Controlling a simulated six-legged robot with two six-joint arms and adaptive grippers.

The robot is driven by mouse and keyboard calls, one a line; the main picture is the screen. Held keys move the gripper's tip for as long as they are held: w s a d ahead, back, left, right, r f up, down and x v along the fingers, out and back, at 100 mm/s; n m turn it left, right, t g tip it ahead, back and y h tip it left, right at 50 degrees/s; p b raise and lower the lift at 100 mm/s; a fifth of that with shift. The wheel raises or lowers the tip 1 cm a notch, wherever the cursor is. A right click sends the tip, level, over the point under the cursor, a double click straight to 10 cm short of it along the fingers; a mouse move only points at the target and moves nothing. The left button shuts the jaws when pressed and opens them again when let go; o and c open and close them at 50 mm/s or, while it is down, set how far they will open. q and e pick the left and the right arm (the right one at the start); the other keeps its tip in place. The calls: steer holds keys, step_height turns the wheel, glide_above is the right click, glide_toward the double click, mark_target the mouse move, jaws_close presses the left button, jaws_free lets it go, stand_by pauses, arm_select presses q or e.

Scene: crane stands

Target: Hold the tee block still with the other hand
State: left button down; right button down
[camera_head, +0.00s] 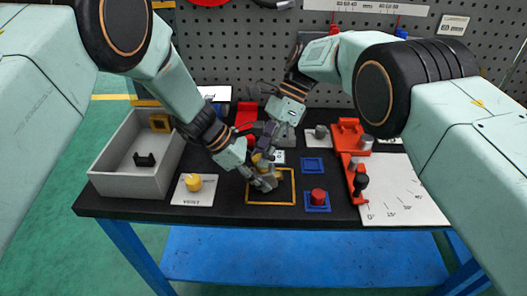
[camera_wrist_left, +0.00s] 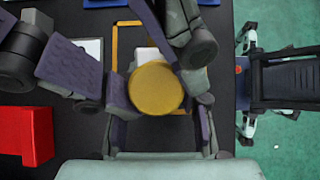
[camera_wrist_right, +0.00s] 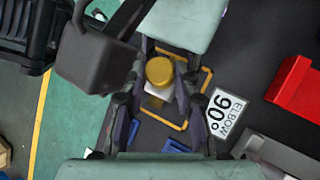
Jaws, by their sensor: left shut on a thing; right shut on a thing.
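The tee block (camera_wrist_right: 157,96), a pale block, stands inside the yellow square outline (camera_head: 285,200) on the black bench; it is mostly hidden by my grippers in the head view. A yellow round piece (camera_wrist_left: 156,88) sits at its top. My left gripper (camera_wrist_left: 158,95) has its fingers on both sides of the yellow piece and is shut on it. My right gripper (camera_wrist_right: 157,100) reaches in from behind, its fingers on both sides of the pale block, shut on it. The exact contact of the fingertips is hidden.
A grey tray (camera_head: 110,168) stands at the left. A white card with a yellow cylinder (camera_head: 193,183) lies beside it. A red cylinder (camera_head: 318,196) stands on a blue square at the right. Red brackets (camera_head: 350,140) and a white angle sheet (camera_head: 400,195) fill the right end.

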steer(key=shift+a+f+n+g, duration=0.1)
steer(key=shift+a+n+g, duration=0.2)
steer(key=shift+a, duration=0.05)
steer(key=c, duration=1.1)
jaws_free()
steer(key=shift+o, duration=0.8)
steer(key=shift+d, duration=0.1)
steer(key=shift+d, duration=0.1)
steer(key=shift+c, duration=0.7)
steer(key=shift+s+d+r+m+t+y, duration=0.1)
steer(key=shift+r+m+t+y, duration=0.15)
steer(key=shift+m+t, duration=0.55)
steer(key=shift+s+m+t+y, duration=0.1)
steer(key=shift+m+t+y, duration=0.15)
steer(key=shift+m+t, duration=0.35)
